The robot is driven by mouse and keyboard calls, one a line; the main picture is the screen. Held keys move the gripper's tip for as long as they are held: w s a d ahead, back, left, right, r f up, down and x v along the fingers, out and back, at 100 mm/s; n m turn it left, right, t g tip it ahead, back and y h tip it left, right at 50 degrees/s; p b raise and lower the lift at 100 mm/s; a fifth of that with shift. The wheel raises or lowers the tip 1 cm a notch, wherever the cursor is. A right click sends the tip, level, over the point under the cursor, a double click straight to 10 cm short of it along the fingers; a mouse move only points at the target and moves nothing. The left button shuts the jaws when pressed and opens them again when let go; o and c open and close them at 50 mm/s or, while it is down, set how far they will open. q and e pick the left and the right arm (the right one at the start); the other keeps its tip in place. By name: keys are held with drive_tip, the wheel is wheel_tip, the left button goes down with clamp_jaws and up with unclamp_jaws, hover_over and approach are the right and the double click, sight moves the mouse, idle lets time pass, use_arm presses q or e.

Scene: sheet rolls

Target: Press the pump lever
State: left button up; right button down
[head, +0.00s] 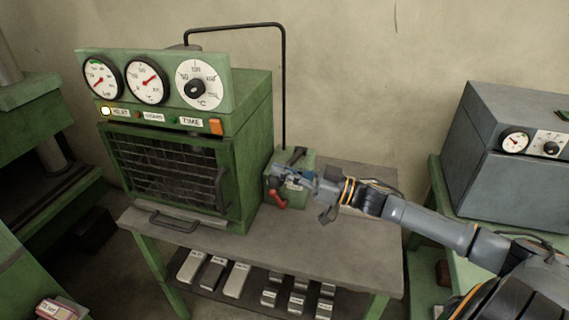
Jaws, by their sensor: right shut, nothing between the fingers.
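The pump is a small green box (301,163) on the table, to the right of the green oven. A red lever (277,198) sticks out low at its front left. A dark lever or handle (296,156) shows on its top; I cannot tell which of the two is the pump lever. My right gripper (285,174) is shut and empty, in front of the pump and just above the red lever. It hides part of the pump's front. I cannot tell whether it touches the pump. My left gripper is not in view.
The green oven (254,140) with dials and a mesh door stands left of the pump on a grey table (243,252). A black pipe (283,85) rises behind the pump. Metal blocks (237,280) lie on the lower shelf. A grey machine (508,178) stands at right.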

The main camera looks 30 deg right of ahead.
use_arm(q)
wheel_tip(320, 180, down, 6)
drive_tip(key=b, duration=0.5)
use_arm(e)
wheel_tip(320, 180, down, 12)
drive_tip(key=s+a+n+g, duration=0.1)
drive_tip(key=s+a+n, duration=0.1)
drive_tip(key=n, duration=0.1)
drive_tip(key=shift+s+a+f+n+y, duration=0.2)
drive_tip(key=shift+n+y, duration=0.1)
drive_tip(key=shift+y, duration=0.1)
wheel_tip(320, 180, up, 6)
drive_tip(key=a+p, duration=0.1)
drive_tip(key=p, duration=0.4)
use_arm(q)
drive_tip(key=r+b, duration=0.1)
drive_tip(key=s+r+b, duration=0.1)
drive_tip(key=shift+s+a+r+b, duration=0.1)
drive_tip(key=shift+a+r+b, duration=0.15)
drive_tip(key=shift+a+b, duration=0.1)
use_arm(e)
drive_tip(key=v, duration=1)
drive_tip(key=shift+f, duration=0.25)
